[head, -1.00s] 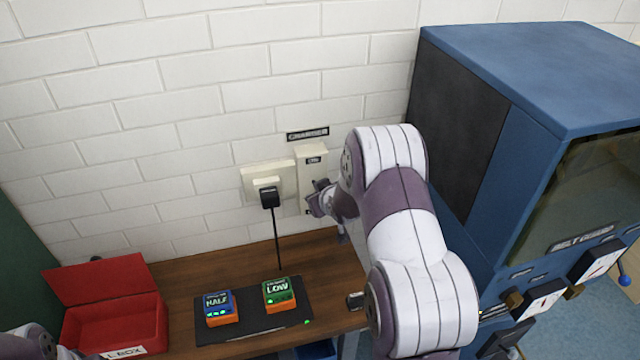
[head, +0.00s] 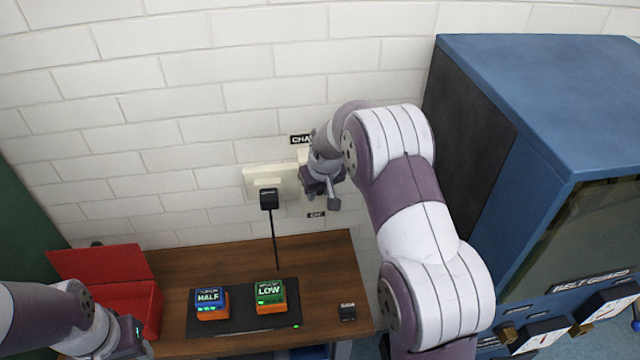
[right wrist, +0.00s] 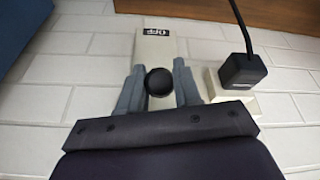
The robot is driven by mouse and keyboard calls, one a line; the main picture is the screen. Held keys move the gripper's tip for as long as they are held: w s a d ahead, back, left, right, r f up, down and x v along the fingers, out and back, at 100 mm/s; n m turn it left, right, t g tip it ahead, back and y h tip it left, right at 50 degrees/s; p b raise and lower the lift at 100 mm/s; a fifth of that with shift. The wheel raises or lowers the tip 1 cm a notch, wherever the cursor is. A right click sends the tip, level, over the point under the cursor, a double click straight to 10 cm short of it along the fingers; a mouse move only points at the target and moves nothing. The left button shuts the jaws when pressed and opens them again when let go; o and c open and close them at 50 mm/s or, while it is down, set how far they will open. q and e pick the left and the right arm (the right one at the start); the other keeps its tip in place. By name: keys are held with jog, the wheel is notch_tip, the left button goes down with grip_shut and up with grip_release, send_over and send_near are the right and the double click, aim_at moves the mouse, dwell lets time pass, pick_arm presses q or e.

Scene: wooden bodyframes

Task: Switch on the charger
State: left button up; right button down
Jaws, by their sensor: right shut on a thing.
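The charger switch is a cream wall box (right wrist: 156,46) beside the socket plate. Its OFF label shows in the head view (head: 316,214) at the lower end; the upper part is hidden behind my right gripper. My right gripper (head: 318,184) is at the box, and in the right wrist view its fingers close around a black round knob (right wrist: 160,82). The charger's black plug (head: 268,198) sits in the socket plate (head: 256,176), its cord running down to the bench. My left gripper (head: 132,340) is low at the left, away from the switch; its jaws are unclear.
On the wooden bench (head: 220,262), a dark charging pad (head: 240,322) carries a HALF battery block (head: 210,302) and a LOW one (head: 270,296). A red box (head: 128,300) with its lid raised stands at left. A blue cabinet (head: 550,100) stands close at right.

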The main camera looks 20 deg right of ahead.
aim_at(321, 193)
jog(key=shift+w+r, duration=0.15)
jog(key=shift+r, duration=0.05)
dwell(0.3)
jog(key=c, duration=0.9)
grip_release()
jog(key=shift+o, duration=0.5)
jog(key=shift+f, duration=0.1)
jog(key=b+v, duration=0.2)
jog(key=v, duration=0.3)
jog(key=shift+b, duration=0.4)
jog(key=b+v, duration=0.1)
jog(key=v, duration=0.6)
jog(key=shift+r+b, duration=0.35)
